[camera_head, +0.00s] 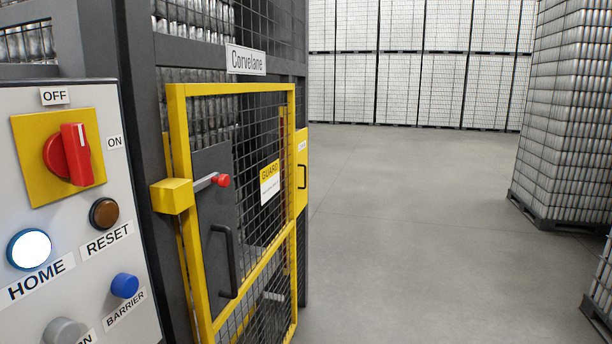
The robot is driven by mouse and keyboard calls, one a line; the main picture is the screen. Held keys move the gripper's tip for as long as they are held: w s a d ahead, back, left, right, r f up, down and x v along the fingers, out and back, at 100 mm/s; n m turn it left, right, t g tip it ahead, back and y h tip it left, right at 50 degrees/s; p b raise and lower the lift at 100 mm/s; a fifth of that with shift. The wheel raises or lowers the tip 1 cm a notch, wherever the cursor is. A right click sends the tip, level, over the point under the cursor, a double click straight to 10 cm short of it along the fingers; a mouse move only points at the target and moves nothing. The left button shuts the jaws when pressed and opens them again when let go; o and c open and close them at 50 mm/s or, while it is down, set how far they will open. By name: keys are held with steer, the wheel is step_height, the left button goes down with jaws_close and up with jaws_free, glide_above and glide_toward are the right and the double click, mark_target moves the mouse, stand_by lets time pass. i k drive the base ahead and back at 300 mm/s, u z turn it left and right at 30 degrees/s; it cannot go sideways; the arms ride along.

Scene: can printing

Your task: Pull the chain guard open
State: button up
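The guard (212,312) is a yellow-framed wire-mesh door on the dark grey machine, left of centre. A yellow "GUARD" label (270,182) is fixed to its mesh. A dark vertical pull handle (224,262) sits on a grey panel at the door's left side. Above the handle is a lever with a red knob (221,180), next to a yellow box (172,196). The door looks slightly out from the machine frame at its left edge, but I cannot tell how far. The chain behind the mesh is not clearly visible. My gripper is not in view.
A control panel (75,190) with a red rotary switch (70,154) and lit HOME button (29,249) stands close at left. A tall can pallet (565,110) stands at right. Stacked pallets (420,80) line the back. The grey floor (420,220) between is clear.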

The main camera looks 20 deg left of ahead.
mark_target(301, 136)
steer(key=u, duration=0.1)
steer(key=i, duration=2)
steer(key=u, duration=0.6)
steer(key=i, duration=0.75)
steer(key=u, duration=0.75)
steer(key=i, duration=0.5)
steer(key=u, duration=0.8)
steer(key=i, duration=0.65)
steer(key=u, duration=0.4)
